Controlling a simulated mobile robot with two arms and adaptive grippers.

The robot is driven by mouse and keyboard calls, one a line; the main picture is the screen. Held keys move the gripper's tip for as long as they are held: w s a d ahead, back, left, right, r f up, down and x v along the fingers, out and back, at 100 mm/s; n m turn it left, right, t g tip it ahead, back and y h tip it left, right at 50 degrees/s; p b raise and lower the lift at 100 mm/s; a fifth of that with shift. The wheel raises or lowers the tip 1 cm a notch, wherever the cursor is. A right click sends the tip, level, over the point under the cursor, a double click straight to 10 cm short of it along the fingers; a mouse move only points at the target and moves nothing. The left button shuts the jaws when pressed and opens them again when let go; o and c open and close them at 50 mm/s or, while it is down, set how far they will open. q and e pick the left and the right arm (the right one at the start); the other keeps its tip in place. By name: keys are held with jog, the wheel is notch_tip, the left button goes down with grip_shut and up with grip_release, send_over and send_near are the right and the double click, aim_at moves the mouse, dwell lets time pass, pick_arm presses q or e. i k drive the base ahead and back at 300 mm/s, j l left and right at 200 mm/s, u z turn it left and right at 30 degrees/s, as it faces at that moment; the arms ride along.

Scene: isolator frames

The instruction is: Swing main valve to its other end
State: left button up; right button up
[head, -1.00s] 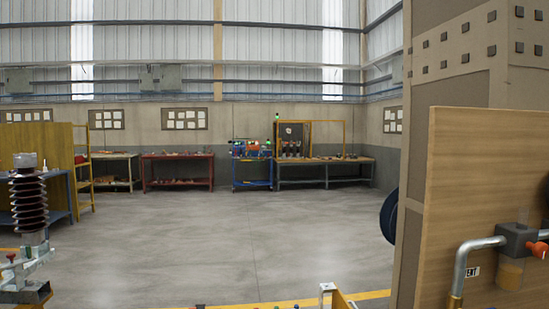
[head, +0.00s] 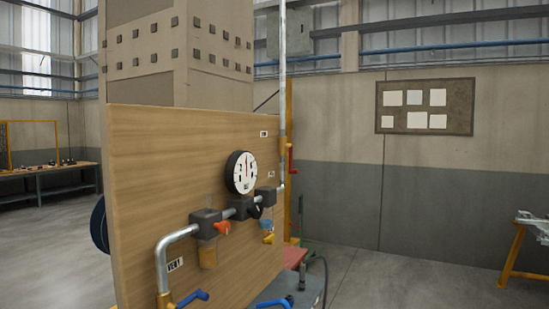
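A wooden panel (head: 150,190) carries a grey pipe run with several valves. A valve with an orange-red handle (head: 222,228) sits on a dark block (head: 205,222) on the pipe. Right of it, a dark fitting bears a black knob or handle (head: 256,210), under a round white gauge (head: 241,172) with a red needle. A blue lever (head: 193,297) shows low on the pipe, near a label reading VENT (head: 175,265). The other labels are too small to read, so I cannot tell which valve is the main one. Neither gripper is in view.
A beige column (head: 145,50) stands behind the panel. Right of the panel are a red-and-blue low stand (head: 300,265) and a yellow post (head: 291,215). A yellow trestle (head: 512,255) is at far right. Open grey floor (head: 400,280) lies between.

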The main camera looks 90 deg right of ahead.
aim_at(289, 146)
jog(key=z, duration=2.9)
